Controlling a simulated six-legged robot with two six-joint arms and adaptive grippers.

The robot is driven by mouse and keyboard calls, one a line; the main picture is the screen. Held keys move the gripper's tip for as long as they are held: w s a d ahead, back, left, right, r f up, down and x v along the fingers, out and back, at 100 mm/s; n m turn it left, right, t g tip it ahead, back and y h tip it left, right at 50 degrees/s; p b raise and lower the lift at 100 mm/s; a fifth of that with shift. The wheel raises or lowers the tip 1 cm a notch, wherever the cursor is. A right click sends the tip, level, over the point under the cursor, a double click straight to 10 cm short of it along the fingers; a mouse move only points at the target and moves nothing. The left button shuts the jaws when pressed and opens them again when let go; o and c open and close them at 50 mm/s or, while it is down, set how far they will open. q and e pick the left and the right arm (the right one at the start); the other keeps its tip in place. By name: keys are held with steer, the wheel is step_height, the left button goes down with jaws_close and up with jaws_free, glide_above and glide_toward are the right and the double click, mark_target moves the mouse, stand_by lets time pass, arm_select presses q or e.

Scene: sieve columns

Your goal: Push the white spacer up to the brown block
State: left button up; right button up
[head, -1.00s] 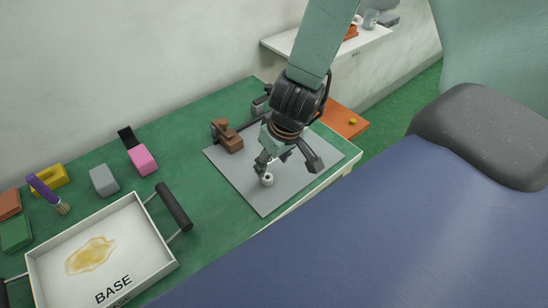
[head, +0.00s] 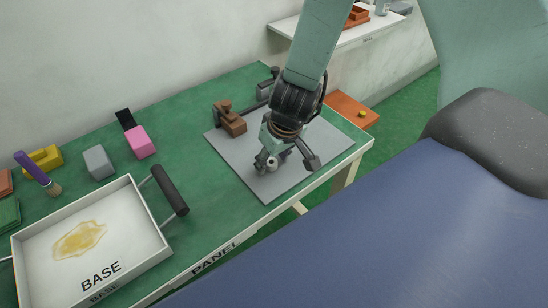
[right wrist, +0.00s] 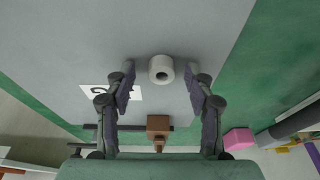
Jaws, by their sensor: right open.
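The white spacer (right wrist: 161,69) is a short ring with a dark hole. It rests on the grey mat (right wrist: 190,25), between the two fingers of my right gripper (right wrist: 160,77), with a gap on each side. In the head view the spacer (head: 271,164) is partly hidden by a finger. My right gripper (head: 287,163) is open, low over the front of the mat. The brown block (head: 231,121) stands at the mat's back left edge, apart from the spacer. The right wrist view shows it too (right wrist: 158,124), below the spacer. My left gripper is not in view.
A white tray marked BASE (head: 150,253) with a dark handle stands front left. A pink block (head: 139,143) and a grey block (head: 98,162) lie left of the mat. The wrist view shows a white marked card (right wrist: 95,92) beside one finger.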

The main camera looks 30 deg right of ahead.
steer(key=shift+a+r, duration=0.1)
steer(key=shift+a, duration=0.1)
steer(key=shift+c, duration=0.8)
steer(key=c, duration=0.6)
jaws_close()
steer(key=shift+w, duration=0.15)
